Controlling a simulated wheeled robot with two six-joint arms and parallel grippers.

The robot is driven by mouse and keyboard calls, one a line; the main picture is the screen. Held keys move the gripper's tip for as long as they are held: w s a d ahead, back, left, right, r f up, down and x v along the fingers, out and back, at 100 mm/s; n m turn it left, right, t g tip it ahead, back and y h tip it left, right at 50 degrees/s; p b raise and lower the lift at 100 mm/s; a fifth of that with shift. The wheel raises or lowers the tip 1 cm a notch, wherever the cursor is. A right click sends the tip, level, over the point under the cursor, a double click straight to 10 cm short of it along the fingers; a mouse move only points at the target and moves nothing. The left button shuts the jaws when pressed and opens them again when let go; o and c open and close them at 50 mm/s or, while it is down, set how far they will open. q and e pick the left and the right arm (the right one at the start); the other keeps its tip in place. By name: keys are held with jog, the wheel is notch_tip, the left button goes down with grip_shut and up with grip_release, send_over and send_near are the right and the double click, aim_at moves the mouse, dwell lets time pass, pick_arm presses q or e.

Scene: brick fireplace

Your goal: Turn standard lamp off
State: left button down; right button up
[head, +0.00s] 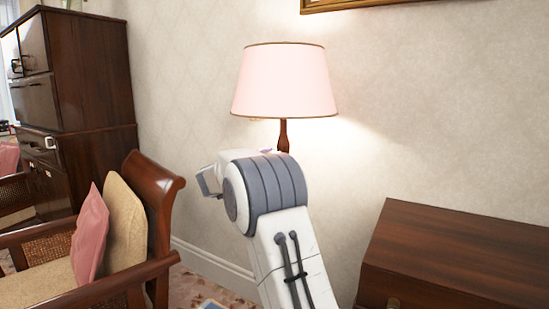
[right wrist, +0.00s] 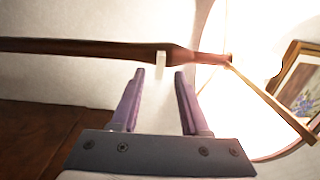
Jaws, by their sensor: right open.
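The standard lamp is lit. Its pink shade (head: 285,82) and dark wooden pole (head: 283,134) stand by the wall in the head view, with the lower pole hidden behind my right arm. In the right wrist view the pole (right wrist: 90,48) runs sideways across the picture, and the bright shade (right wrist: 255,90) is at the right. A small white piece (right wrist: 161,61), which looks like the switch, sits on the pole. My right gripper (right wrist: 160,74) is open and empty, its fingertips just short of the pole on either side of the white piece. My left gripper is out of view.
A wooden chest (head: 460,250) stands at the right. A wooden armchair (head: 150,210) with pink and cream cushions is at the left, with a tall dark cabinet (head: 88,80) behind it. The wall (head: 430,120) is close behind the lamp.

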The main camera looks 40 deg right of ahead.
jog(key=x, duration=0.5)
jog(key=shift+w+d, duration=0.1)
grip_shut()
